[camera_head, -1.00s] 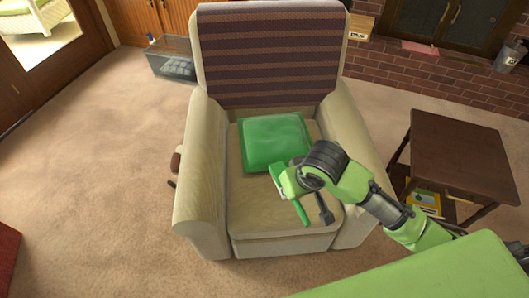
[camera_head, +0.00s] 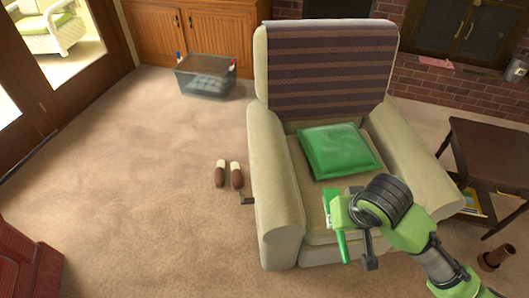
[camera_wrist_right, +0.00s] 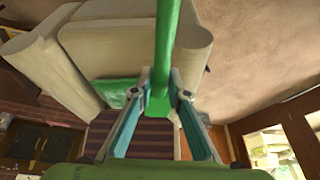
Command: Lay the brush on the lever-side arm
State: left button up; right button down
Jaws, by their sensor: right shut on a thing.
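My right gripper (camera_head: 345,213) is shut on the green brush (camera_head: 342,248) and holds it above the front of the armchair seat (camera_head: 316,222). In the right wrist view the brush's green handle (camera_wrist_right: 164,45) runs up from between the gripper fingers (camera_wrist_right: 155,88). The beige armchair has a small dark lever (camera_head: 247,200) on its left side, so the lever-side arm (camera_head: 274,150) is the left one. Nothing lies on that arm. The brush is to the right of it. My left gripper is not in view.
A green cushion (camera_head: 338,150) rests on the seat. A pair of slippers (camera_head: 236,177) stands on the carpet left of the chair. A grey basket (camera_head: 205,78) is behind, and a dark side table (camera_head: 492,150) is at the right.

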aim_at(272, 152)
jog(key=i+j+z, duration=0.2)
jog(key=j, duration=0.2)
jog(key=i+j+z, duration=0.25)
jog(key=j, duration=0.15)
jog(key=i+j+z, duration=0.2)
jog(key=j, duration=0.25)
jog(key=j+z, duration=0.25)
jog(key=j, duration=0.2)
jog(key=i+j+z, duration=0.2)
jog(key=j, duration=0.3)
jog(key=k, duration=0.1)
